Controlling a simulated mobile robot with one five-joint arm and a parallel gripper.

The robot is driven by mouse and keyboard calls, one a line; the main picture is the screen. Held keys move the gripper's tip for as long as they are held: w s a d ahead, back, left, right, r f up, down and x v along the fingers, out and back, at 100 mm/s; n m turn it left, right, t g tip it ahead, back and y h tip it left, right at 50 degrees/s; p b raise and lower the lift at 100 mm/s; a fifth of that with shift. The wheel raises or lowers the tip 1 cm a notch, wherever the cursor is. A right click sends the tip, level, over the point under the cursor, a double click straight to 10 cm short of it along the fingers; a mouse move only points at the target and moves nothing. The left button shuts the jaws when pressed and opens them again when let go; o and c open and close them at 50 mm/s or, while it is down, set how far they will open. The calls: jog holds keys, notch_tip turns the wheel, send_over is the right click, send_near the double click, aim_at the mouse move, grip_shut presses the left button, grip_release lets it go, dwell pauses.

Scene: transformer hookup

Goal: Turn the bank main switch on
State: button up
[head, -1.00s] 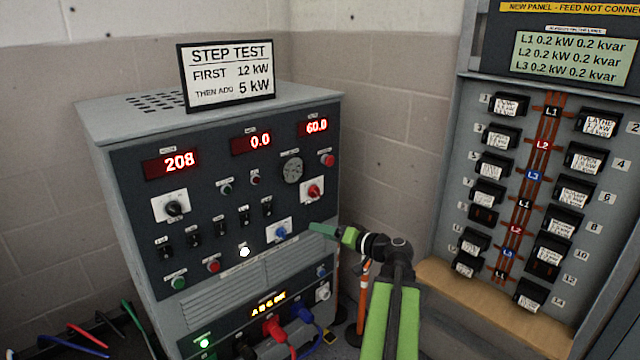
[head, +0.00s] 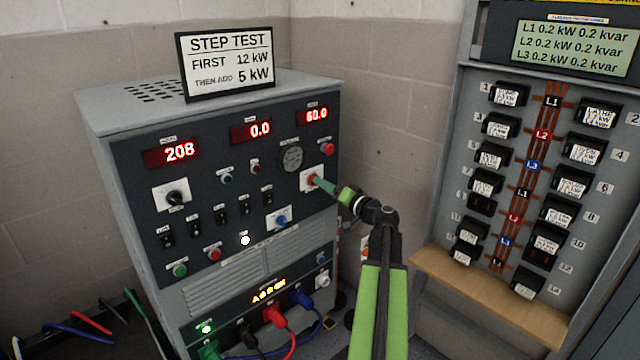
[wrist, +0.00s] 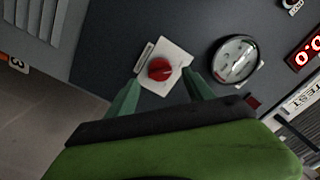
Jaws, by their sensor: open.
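A red rotary knob (head: 312,179) on a white plate (head: 305,186) sits at the right of the grey load bank's dark panel (head: 225,165). Its label is too small to read, so I cannot tell by name that it is the main switch. In the wrist view the red knob (wrist: 160,69) is in full sight. My gripper (head: 320,183) is at the knob and partly covers it in the head view. In the wrist view the fingers of my gripper (wrist: 160,77) are open, one on each side of the knob. I cannot tell whether they touch it.
A blue knob (head: 281,222) on a white plate is below, and a round gauge (head: 291,158) is above. A red button (head: 327,149) is near the upper right. A breaker panel (head: 470,130) with a wooden ledge (head: 490,300) stands at right. Coloured cables plug in below.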

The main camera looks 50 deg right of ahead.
jog(key=w, duration=0.4)
jog(key=shift+d, duration=0.15)
jog(key=shift+c, duration=0.3)
